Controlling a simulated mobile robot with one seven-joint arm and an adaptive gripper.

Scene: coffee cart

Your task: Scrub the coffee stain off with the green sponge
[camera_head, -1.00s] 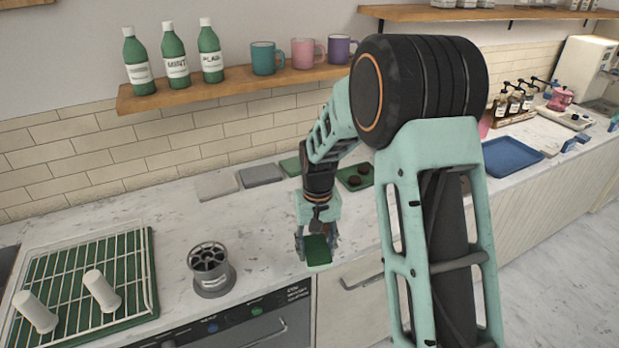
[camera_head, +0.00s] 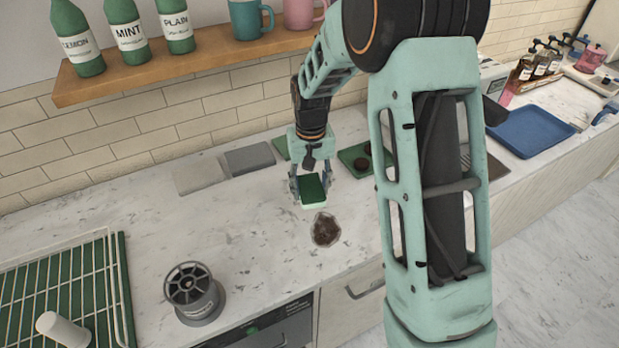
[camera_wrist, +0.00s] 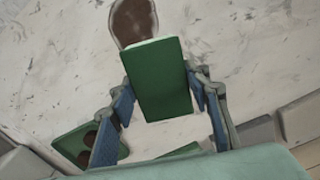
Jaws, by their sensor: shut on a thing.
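The green sponge (camera_head: 313,189), dark green on top with a pale lower layer, is held between the fingers of my gripper (camera_head: 308,190). In the wrist view the sponge (camera_wrist: 157,80) sits between the two blue finger pads (camera_wrist: 163,105). The brown coffee stain (camera_head: 325,229) lies on the marble counter just in front of the sponge. In the wrist view the stain (camera_wrist: 133,20) shows past the sponge's far edge, which hides part of it. I cannot tell whether the sponge touches the counter.
Grey folded cloths (camera_head: 249,158) and a green tray with dark round items (camera_head: 358,160) lie behind the gripper. A grey cylindrical holder (camera_head: 194,292) and a wire rack over a green mat (camera_head: 70,290) stand to the left. A shelf (camera_head: 190,63) holds bottles and mugs above.

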